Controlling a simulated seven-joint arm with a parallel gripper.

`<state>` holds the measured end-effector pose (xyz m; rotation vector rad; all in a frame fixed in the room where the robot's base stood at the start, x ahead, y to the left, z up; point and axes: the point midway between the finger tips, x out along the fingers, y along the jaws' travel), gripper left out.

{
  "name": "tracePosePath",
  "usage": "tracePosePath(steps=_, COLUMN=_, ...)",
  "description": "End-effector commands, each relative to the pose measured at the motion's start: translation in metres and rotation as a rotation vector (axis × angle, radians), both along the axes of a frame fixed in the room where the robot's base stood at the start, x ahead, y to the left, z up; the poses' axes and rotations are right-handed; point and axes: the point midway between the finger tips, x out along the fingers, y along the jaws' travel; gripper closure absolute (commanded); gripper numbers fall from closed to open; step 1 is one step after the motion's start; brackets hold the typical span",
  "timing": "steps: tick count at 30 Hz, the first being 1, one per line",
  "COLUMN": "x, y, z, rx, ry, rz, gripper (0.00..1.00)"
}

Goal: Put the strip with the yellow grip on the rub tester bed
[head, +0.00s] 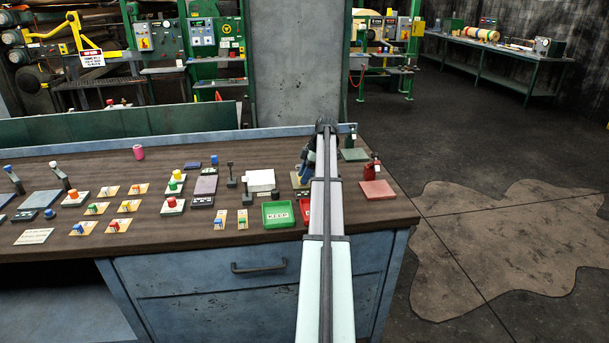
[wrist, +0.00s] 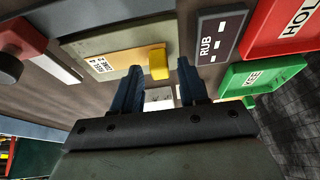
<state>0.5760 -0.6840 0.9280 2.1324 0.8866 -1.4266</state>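Clear space shows on both sides of the grip. In the head view my gripper (head: 307,166) is low over the right part of the bench, and my arm hides much of this spot.
The green KEEP tray (wrist: 252,76) and red HOLD tray (wrist: 287,28) stand close by. A white block (head: 260,180) and a dark lever post (head: 231,175) stand left of my gripper. Several other gripped strips and samples cover the bench's left.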

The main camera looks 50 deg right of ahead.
Motion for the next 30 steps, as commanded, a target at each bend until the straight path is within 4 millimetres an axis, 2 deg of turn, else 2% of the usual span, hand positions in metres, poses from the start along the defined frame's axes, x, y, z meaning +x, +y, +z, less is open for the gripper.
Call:
tracePosePath(steps=8, x=0.0, y=0.0, z=0.001, rx=0.0, ry=0.0, rz=0.0, gripper=0.54)
tracePosePath(steps=13, x=-0.002, y=-0.004, z=0.012, rx=-0.001, ry=-0.001, rz=0.0, gripper=0.54)
tracePosePath(steps=24, x=-0.02, y=-0.022, z=0.073, rx=-0.001, ry=-0.001, rz=0.0, gripper=0.54)
tracePosePath(steps=30, x=-0.028, y=-0.029, z=0.099, rx=0.0, ry=0.0, rz=-0.001, gripper=0.54)
